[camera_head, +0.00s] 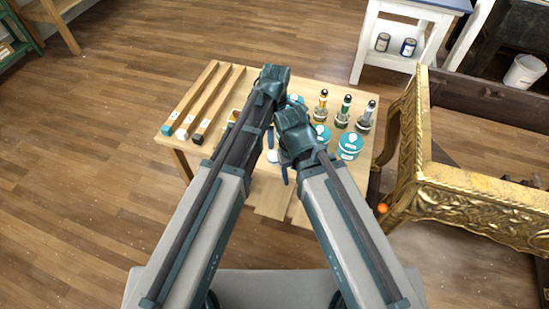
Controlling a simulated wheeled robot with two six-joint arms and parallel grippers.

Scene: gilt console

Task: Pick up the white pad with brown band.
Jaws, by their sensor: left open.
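A small white round thing (272,156) lies on the wooden table, partly hidden by my grippers; it may be the white pad, but no brown band can be made out. My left gripper (277,158) is open, with blue fingers pointing down close beside the white thing; whether they touch it cannot be told. My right gripper (294,134) is over the table middle, close to the left one, and its jaws cannot be made out.
The wooden table (248,187) carries wooden rails (215,100) at left, small bottles (343,112) and teal tins (350,143) at right. A gilt console (460,190) stands close on the right. A white shelf unit (403,35) stands behind. Open floor lies left.

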